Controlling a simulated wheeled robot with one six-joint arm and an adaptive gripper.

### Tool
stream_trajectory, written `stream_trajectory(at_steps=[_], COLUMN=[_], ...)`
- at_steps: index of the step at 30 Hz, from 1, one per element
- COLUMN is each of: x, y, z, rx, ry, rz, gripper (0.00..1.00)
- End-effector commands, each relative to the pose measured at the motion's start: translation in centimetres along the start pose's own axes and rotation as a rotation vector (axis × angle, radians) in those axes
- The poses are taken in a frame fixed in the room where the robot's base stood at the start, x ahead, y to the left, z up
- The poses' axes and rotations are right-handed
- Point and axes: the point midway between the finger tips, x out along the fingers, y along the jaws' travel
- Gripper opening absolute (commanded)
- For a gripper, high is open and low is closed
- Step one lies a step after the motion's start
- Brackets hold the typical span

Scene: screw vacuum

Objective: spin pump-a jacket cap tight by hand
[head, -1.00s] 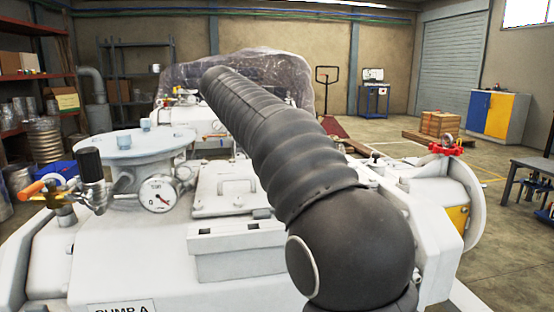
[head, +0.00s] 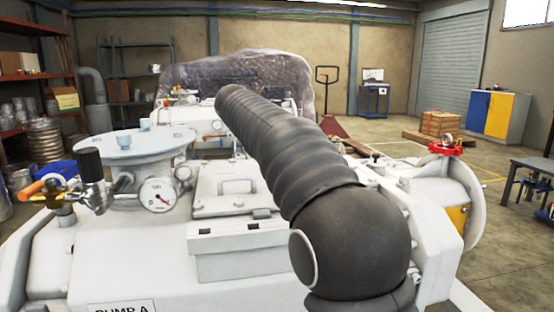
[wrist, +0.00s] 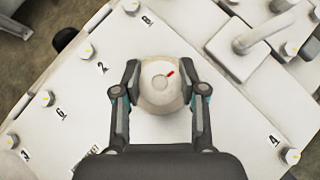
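Part of a label reading like "jacket" shows at the lower left. In the head view the pump (head: 150,265) bears a "PUMP A" plate. My dark arm hides the cap and gripper there.
Numbered white screws (wrist: 86,53) line the pump cover's edges. A lever-like fitting (wrist: 255,38) stands at the upper right. In the head view a gauge (head: 158,195) and a flanged port (head: 135,145) stand at left, and a red valve handle (head: 446,146) at right.

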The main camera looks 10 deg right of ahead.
Motion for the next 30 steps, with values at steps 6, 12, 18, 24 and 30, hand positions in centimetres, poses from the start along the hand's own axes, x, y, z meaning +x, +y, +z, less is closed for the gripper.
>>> stream_trajectory(at_steps=[6, 12, 18, 24, 30], x=[0.06, 0.1, 0.07, -0.04, -0.05], y=[0.12, 0.23, 0.12, 0.01, 0.01], z=[0.01, 0.02, 0.06, 0.06, 0.06], rx=[0.032, 0.158, 0.254, 0.283, 0.282], ry=[0.001, 0.0, -0.001, -0.002, -0.002], rz=[-0.033, -0.159, -0.253, -0.28, -0.279], gripper=[0.07, 0.07, 0.07, 0.07, 0.07])
